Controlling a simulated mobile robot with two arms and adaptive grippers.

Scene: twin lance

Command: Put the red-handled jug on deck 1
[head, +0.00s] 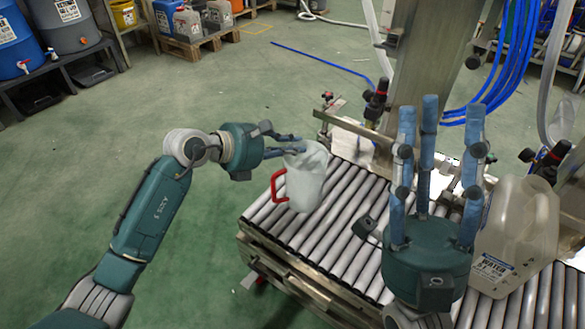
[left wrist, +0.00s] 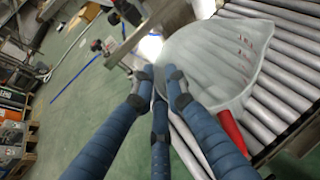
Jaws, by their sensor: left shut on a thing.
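The red-handled jug (head: 306,182) is a whitish, translucent jug, roughly upright over the roller conveyor in the head view. Its red handle (head: 278,187) faces left. My left gripper (head: 298,146) is shut on the jug at its upper rim. In the left wrist view, the jug (left wrist: 212,62) lies against the fingertips (left wrist: 160,82), with its red handle (left wrist: 231,132) pointing down. I cannot tell whether its base touches the rollers. My right gripper (head: 436,118) is open and empty, fingers pointing up, in front of the conveyor. No deck label is readable.
The roller conveyor (head: 340,226) runs under the jug towards the right. A large translucent water container (head: 520,235) stands on it at the right. A metal column (head: 435,60) with clamps and hoses rises behind. Green floor (head: 230,110) is open at the left.

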